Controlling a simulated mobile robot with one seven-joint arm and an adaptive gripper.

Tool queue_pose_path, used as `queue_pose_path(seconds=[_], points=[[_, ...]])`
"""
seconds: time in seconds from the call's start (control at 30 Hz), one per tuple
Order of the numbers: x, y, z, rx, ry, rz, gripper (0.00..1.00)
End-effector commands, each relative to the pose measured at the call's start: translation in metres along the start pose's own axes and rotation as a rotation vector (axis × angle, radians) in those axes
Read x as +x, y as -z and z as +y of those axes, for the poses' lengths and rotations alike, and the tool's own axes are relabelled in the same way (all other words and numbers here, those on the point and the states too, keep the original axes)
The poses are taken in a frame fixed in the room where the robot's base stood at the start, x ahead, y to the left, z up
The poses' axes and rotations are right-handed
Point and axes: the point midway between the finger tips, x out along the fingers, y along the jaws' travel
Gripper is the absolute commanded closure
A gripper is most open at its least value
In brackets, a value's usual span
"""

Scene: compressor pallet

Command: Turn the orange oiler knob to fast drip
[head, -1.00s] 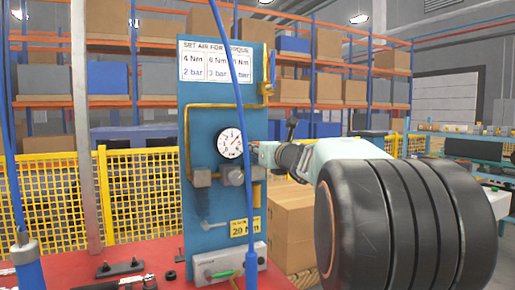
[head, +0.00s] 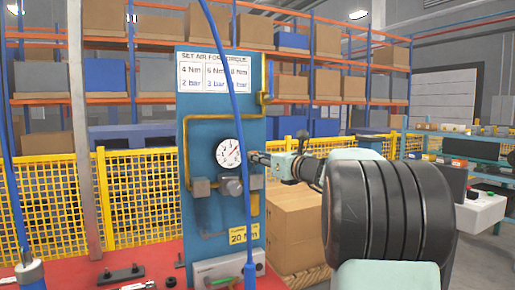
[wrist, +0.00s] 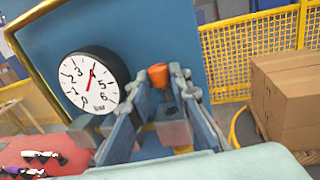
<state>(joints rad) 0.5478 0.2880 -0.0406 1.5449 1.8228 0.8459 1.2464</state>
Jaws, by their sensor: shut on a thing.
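The orange oiler knob (wrist: 157,75) shows in the wrist view, between the two fingers of my gripper (wrist: 161,82). The fingers are shut on it, one on each side. In the head view my gripper (head: 254,158) reaches in from the right to the blue panel (head: 205,125), just right of the pressure gauge (head: 229,153). The knob cannot be made out there. The gauge also shows left of the fingers in the wrist view (wrist: 90,80).
A blue hose (head: 239,100) hangs in front of the panel. A yellow pipe (head: 186,145) runs along it, and grey fittings (head: 201,188) sit below the gauge. Cardboard boxes (head: 295,225) stand right of the panel. A yellow fence (head: 135,185) is behind.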

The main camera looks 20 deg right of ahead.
Motion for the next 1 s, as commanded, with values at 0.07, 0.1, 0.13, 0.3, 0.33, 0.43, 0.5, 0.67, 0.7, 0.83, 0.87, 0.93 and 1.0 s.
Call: queue_pose_path(seconds=[0.07, 0.1, 0.13, 0.3, 0.33, 0.43, 0.5, 0.67, 0.7, 0.83, 0.87, 0.93, 1.0], points=[[0.0003, -0.0060, -0.0040, 0.004, -0.051, 0.005, 1.00], [0.0005, -0.0063, -0.0044, 0.004, -0.079, 0.005, 1.00], [0.0006, -0.0063, -0.0046, 0.004, -0.100, 0.006, 1.00], [0.0007, -0.0067, -0.0072, 0.004, -0.205, 0.008, 1.00], [0.0008, -0.0068, -0.0075, 0.005, -0.222, 0.008, 1.00], [0.0013, -0.0072, -0.0083, 0.005, -0.279, 0.009, 1.00], [0.0016, -0.0072, -0.0087, 0.005, -0.318, 0.011, 1.00], [0.0025, -0.0081, -0.0103, 0.003, -0.402, 0.012, 1.00], [0.0026, -0.0077, -0.0105, 0.004, -0.423, 0.012, 1.00], [0.0032, -0.0079, -0.0118, 0.003, -0.485, 0.014, 1.00], [0.0034, -0.0077, -0.0121, 0.004, -0.499, 0.014, 1.00], [0.0037, -0.0076, -0.0124, 0.003, -0.531, 0.015, 1.00], [0.0043, -0.0076, -0.0129, 0.003, -0.560, 0.015, 1.00]])
